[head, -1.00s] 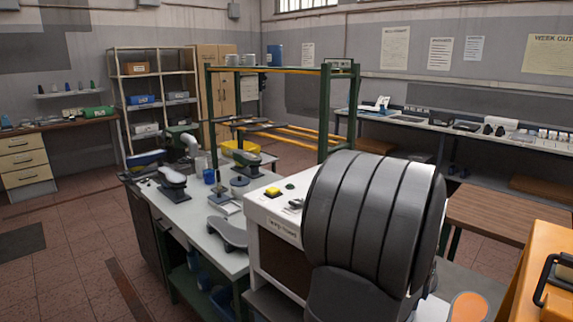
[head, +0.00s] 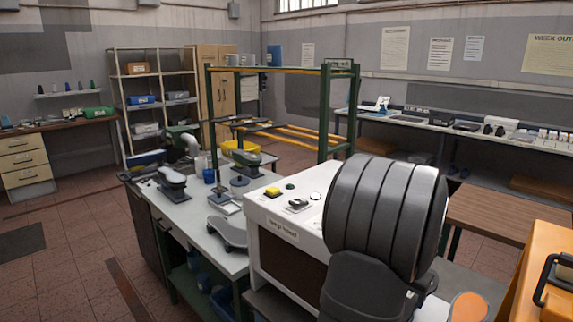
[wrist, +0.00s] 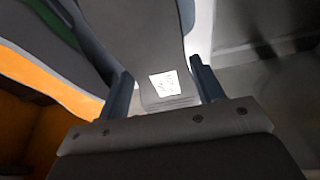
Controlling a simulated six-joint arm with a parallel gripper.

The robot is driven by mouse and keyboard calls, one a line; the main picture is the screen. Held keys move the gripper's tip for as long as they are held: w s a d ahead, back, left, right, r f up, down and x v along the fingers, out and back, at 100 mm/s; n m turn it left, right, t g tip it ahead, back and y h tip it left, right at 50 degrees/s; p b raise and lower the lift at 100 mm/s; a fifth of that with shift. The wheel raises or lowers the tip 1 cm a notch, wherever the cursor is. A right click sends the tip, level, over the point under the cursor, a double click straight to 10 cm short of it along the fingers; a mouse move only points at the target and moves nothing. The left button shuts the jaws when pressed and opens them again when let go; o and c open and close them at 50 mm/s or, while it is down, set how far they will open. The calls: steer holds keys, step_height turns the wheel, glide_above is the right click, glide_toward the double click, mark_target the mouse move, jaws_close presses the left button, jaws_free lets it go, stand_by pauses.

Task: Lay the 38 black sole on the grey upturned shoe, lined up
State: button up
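In the wrist view a dark grey sole (wrist: 150,45) with a small white label sits between the two fingers of my gripper (wrist: 163,88). The fingers meet its two edges, so my gripper looks shut on it. The writing on the label is too small to read. In the head view my arm hides the gripper and the sole. A grey upturned shoe (head: 172,177) stands on a post on the white bench. Another dark shoe form (head: 246,158) stands farther back. A grey sole-shaped piece (head: 228,233) lies at the bench's front edge.
A white machine box (head: 285,232) with buttons stands at the bench's right end, beside my arm. A green rack (head: 210,105) rises behind. An orange cabinet (head: 540,265) with a black handle is at right. Small blue cups (head: 209,176) stand on the bench.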

steer(key=shift+r, duration=1.5)
steer(key=shift+o, duration=0.9)
steer(key=shift+c, duration=0.9)
steer(key=shift+r, duration=1.75)
steer(key=shift+s+d+r, duration=0.1)
steer(key=shift+s+d, duration=4.85)
steer(key=shift+s, duration=0.1)
steer(key=shift+f, duration=0.35)
steer(key=shift+f, duration=1)
steer(key=shift+f, duration=1.35)
